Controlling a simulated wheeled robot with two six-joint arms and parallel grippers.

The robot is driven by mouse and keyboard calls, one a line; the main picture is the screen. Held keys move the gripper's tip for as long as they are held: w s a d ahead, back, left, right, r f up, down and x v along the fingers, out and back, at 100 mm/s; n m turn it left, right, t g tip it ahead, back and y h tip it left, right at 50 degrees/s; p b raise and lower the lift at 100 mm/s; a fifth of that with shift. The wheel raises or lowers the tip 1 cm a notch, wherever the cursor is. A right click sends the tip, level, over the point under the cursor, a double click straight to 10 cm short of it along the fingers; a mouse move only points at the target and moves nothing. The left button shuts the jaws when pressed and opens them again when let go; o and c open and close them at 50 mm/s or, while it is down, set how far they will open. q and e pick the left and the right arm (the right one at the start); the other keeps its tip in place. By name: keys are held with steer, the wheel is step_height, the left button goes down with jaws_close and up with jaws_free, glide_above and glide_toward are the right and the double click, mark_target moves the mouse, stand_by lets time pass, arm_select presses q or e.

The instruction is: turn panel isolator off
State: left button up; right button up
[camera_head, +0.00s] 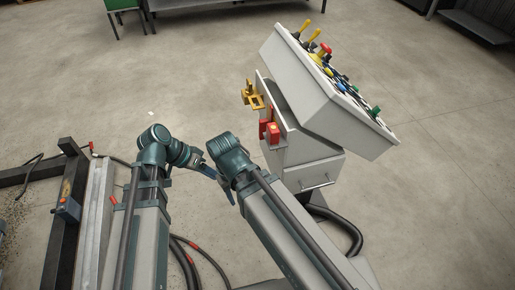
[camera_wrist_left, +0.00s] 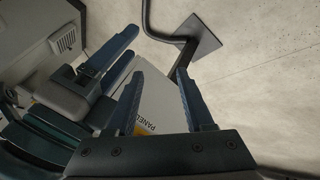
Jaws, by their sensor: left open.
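The grey control console (camera_head: 318,95) stands right of centre in the head view, with a yellow bracket-like fitting (camera_head: 254,96) and a red box-shaped part (camera_head: 273,133) on its left side. I cannot tell which of these is the isolator. In the left wrist view a pale plate with a yellow mark and the word PANEL (camera_wrist_left: 148,112) shows beyond my fingers; I see no contact. My left gripper (camera_head: 220,184) is open and empty, left of and below the console; its fingers also show in the wrist view (camera_wrist_left: 160,95). Blue fingers (camera_wrist_left: 112,60), probably my right gripper's, show beside it.
A drawer-like box with a handle (camera_head: 312,175) sits under the console, and black hoses (camera_head: 340,225) lie below it. A dark metal frame (camera_head: 70,200) stands at the left. A green box (camera_head: 122,5) is at the back. The floor between is clear.

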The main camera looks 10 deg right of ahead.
arm_select(q)
steer(key=w+d+f+m+h+b, duration=0.1)
steer(key=w+d+m+h+b, duration=0.15)
steer(key=w+h+b, duration=0.25)
steer(key=w+r+m+t+h+b, duration=0.1)
steer(key=w+r+m+h+b, duration=0.15)
steer(key=r+m+h, duration=0.5)
steer(key=w+d+r+n+y, duration=0.1)
steer(key=d, duration=1.2)
steer(key=shift+r+y, duration=0.2)
steer(key=shift+y, duration=0.15)
arm_select(e)
step_height(320, 180, down, 10)
arm_select(q)
steer(key=shift+c, duration=0.3)
jaws_close()
